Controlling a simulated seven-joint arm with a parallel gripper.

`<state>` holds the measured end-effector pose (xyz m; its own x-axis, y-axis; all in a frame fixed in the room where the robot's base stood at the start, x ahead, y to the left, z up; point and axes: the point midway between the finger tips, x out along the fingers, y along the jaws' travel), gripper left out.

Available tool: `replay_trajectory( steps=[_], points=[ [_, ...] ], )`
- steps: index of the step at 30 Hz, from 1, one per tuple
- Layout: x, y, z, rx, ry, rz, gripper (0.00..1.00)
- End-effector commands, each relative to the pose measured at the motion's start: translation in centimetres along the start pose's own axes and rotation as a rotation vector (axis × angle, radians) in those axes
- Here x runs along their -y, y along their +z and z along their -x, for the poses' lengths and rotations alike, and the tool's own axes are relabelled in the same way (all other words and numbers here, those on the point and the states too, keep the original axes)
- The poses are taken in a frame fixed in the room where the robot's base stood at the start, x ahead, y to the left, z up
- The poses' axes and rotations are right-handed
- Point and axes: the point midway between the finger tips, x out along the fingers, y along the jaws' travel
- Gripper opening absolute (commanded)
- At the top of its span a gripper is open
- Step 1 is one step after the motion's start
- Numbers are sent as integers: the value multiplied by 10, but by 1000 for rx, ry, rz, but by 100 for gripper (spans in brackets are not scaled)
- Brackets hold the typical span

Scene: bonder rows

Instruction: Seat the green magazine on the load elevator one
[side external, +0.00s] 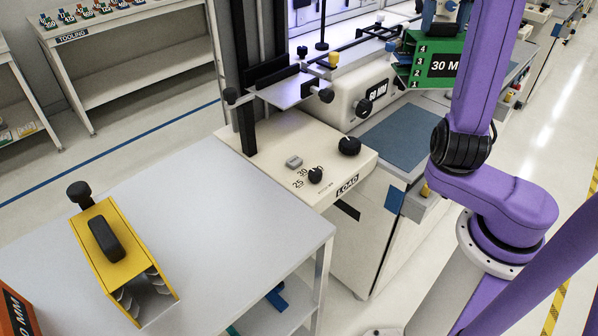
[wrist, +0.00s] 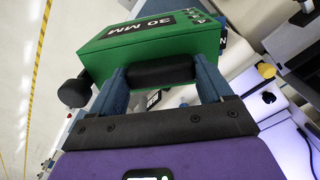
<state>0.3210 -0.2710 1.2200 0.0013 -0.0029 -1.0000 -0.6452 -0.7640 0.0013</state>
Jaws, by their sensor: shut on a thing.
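The green magazine (side external: 428,62), marked 30 MM with numbers along one edge, is held in the air at the upper right of the side external view, over the far part of the machine. In the wrist view the green magazine (wrist: 150,42) lies across the top. My gripper (wrist: 160,76) is shut on its black handle (wrist: 162,70), one blue finger at each end. A black knob (wrist: 74,92) sticks out from the magazine's left end. The load elevator (side external: 288,92) has a bare grey plate with black clamp knobs, beside a dark column above the LOAD panel (side external: 347,185).
A yellow magazine (side external: 112,232) stands on the grey table (side external: 215,225) at front left. Part of an orange magazine (side external: 14,312) shows at the corner. A 60 MM block (side external: 362,92) and rails stand between the plate and the green magazine.

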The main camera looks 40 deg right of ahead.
Motion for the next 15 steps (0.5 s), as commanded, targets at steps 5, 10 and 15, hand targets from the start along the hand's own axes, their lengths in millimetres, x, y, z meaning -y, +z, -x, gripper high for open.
replay_trajectory(
  steps=[5, 10, 15],
  points=[
    [0, -1, 7, -5, 2, 1, 16],
    [0, -1, 28, -6, 2, 1, 16],
    [0, -1, 46, -5, 1, 1, 16]
  ],
)
